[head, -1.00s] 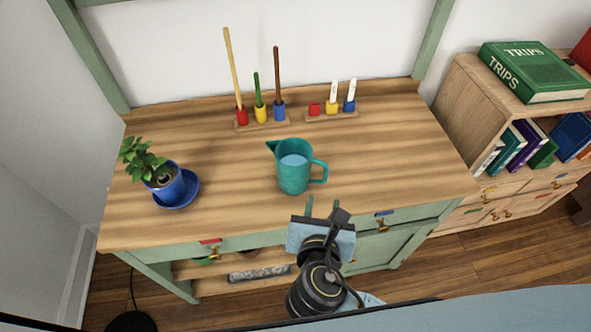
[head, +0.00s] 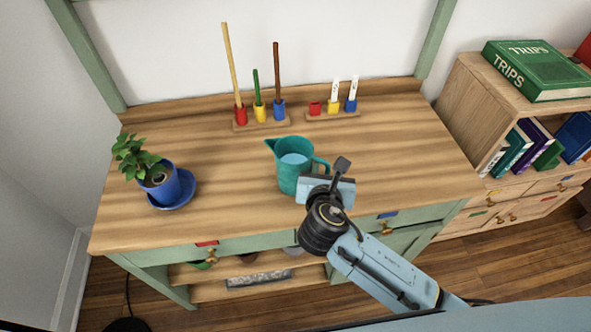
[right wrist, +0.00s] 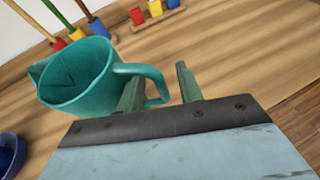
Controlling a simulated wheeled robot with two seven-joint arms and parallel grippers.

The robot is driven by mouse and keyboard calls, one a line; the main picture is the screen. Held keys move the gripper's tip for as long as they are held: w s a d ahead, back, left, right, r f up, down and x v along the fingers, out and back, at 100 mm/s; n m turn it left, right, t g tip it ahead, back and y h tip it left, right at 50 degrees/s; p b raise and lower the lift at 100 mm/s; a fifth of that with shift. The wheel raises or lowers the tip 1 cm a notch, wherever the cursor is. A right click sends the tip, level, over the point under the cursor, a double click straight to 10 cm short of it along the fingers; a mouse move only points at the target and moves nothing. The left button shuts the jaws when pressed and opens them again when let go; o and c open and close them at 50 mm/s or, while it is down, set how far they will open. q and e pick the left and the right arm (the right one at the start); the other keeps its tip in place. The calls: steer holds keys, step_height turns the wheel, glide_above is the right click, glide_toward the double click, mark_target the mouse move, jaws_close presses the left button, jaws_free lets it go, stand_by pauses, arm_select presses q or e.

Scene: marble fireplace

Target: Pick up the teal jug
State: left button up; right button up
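The teal jug (head: 293,172) stands upright on the wooden desk top (head: 225,215), its handle to the right and its spout to the left. It looks part filled with something pale blue in the head view. In the right wrist view the jug (right wrist: 82,85) is at the upper left. My right gripper (right wrist: 158,76) is open, with its two green fingers apart and the outer part of the handle (right wrist: 158,82) showing between them. I cannot tell whether either finger touches it. In the head view the wrist hides the fingers. My left gripper is not in view.
A potted plant on a blue saucer (head: 185,199) stands at the left. A rack with tall sticks in coloured cups (head: 260,115) and a smaller rack (head: 333,108) stand behind the jug. A bookshelf (head: 455,105) is at the right. The desk top between plant and jug is clear.

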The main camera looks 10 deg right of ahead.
steer(key=shift+c, duration=0.2)
jaws_close()
steer(key=shift+w, duration=0.1)
